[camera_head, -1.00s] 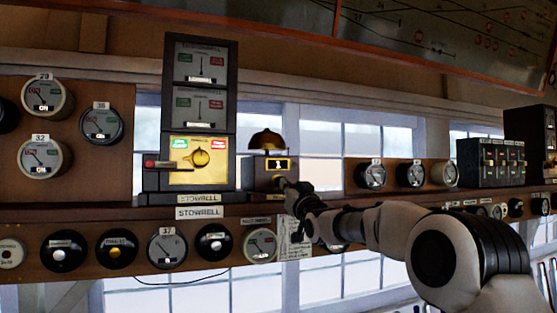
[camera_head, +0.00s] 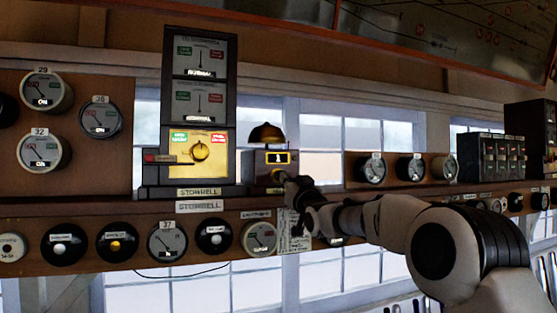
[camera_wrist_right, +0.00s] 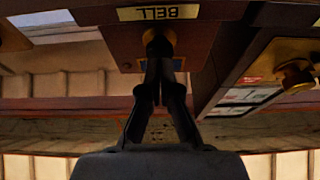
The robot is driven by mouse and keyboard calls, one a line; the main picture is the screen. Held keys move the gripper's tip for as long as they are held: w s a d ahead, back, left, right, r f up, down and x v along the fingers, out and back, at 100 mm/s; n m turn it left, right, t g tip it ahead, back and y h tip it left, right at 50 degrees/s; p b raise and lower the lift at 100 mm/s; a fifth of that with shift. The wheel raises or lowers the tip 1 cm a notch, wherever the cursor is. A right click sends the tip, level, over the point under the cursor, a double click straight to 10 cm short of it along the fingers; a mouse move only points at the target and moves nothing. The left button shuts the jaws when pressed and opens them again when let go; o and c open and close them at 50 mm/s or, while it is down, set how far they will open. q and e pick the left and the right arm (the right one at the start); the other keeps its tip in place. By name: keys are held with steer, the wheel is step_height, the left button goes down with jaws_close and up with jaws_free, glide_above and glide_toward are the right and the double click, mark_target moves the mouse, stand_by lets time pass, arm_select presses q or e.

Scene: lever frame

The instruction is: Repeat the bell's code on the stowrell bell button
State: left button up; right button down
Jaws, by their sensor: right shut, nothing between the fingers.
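The Stowrell bell box (camera_head: 255,168) stands on the shelf in the head view, with a brass bell dome (camera_head: 266,133) on top. A small yellow display (camera_head: 278,157) on its front seems to read 1. My right gripper (camera_head: 281,178) is at the lower front of the box, its fingers together and empty. In the wrist view the closed fingertips (camera_wrist_right: 160,45) lie over a brass button (camera_wrist_right: 151,36) below the BELL plate (camera_wrist_right: 144,13). They mostly hide the button; I cannot tell if they touch it or if it is pressed. My left gripper is not in view.
The tall Stowrell instrument (camera_head: 199,105), with two dials and a yellow panel with a brass knob, stands just left of the bell box. Dials and plungers line the shelf front (camera_head: 130,210) below. More dials (camera_head: 400,167) stand to the right.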

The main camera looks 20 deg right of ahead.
stand_by(1.3)
steer(key=s+b, duration=0.5)
steer(key=shift+a, duration=0.15)
